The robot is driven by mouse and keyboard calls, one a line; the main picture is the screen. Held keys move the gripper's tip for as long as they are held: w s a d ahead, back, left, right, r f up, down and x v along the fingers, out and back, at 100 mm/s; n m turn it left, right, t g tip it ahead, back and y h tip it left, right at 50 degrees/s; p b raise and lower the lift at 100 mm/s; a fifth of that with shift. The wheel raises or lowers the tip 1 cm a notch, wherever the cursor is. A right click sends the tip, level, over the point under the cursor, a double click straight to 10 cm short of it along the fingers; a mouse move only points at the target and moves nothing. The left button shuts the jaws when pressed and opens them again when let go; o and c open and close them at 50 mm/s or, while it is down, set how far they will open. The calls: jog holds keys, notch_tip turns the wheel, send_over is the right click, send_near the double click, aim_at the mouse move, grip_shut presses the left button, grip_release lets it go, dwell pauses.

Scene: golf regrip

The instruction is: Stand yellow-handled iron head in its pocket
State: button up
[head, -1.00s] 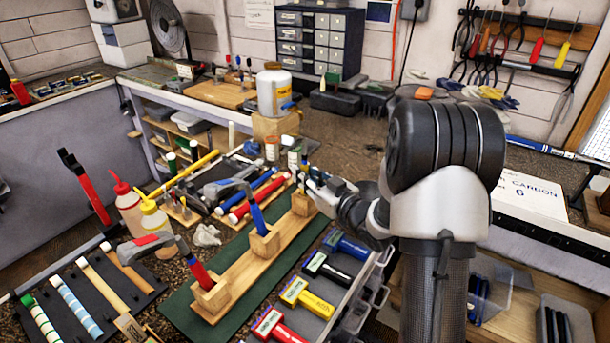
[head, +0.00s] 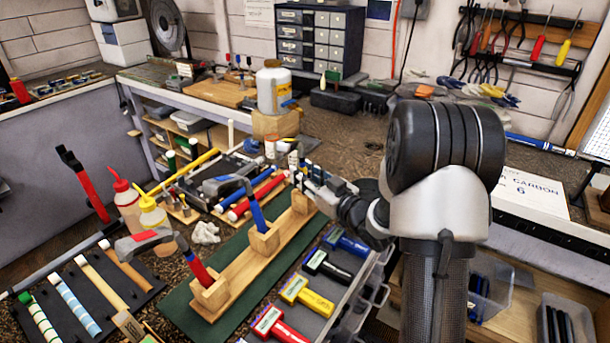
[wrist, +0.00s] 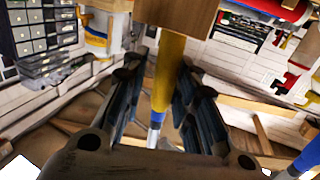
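The yellow handle (wrist: 170,75) of the iron head runs up the middle of the wrist view. Its upper end meets a wooden block (wrist: 178,14), and a silver and blue part (wrist: 156,128) shows at its lower end. My gripper (wrist: 165,95) has one dark finger on each side of the yellow handle, spread with a narrow gap showing. In the head view my gripper (head: 302,172) is at the far wooden pocket block (head: 301,201) of the stand, and the yellow handle is hidden there.
A blue-handled head (head: 256,215) and a red-handled head (head: 202,273) stand in the nearer pockets. A grey tray (head: 345,312) with colored pieces lies right of the stand. Bottles (head: 152,220) and loose grips lie to the left.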

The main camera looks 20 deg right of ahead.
jog(key=shift+o, duration=1.1)
jog(key=v, duration=1.2)
jog(key=shift+s, duration=0.1)
jog(key=v, duration=0.8)
jog(key=shift+s, duration=0.4)
dwell(0.3)
jog(key=shift+d, duration=0.1)
jog(key=shift+w, duration=0.15)
